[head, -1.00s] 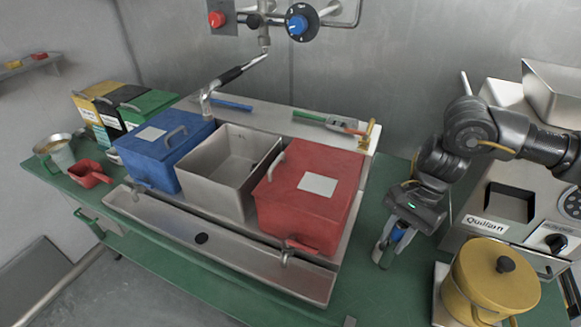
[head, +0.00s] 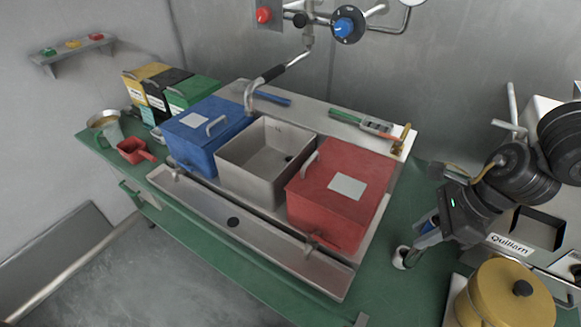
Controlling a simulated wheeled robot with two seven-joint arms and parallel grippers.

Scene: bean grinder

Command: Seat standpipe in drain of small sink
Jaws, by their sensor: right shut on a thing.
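My right gripper (head: 410,250) is tilted down and left over the green counter, right of the red lidded box. It is shut on a small pale pipe-like piece (head: 400,258), which I take as the standpipe. Its end shows; the rest is hidden by the fingers. The small open steel sink (head: 240,173) sits between the blue and red boxes. A dark spot, likely its drain (head: 288,157), shows at its back right. The held piece is well apart from the sink. My left gripper is not in view.
The red box (head: 335,205) stands between my gripper and the sink. The blue box (head: 205,130) is on the sink's left. A steel trough (head: 270,240) with a dark hole runs in front. A tap (head: 272,74) hangs behind. A yellow pot (head: 503,295) stands at lower right.

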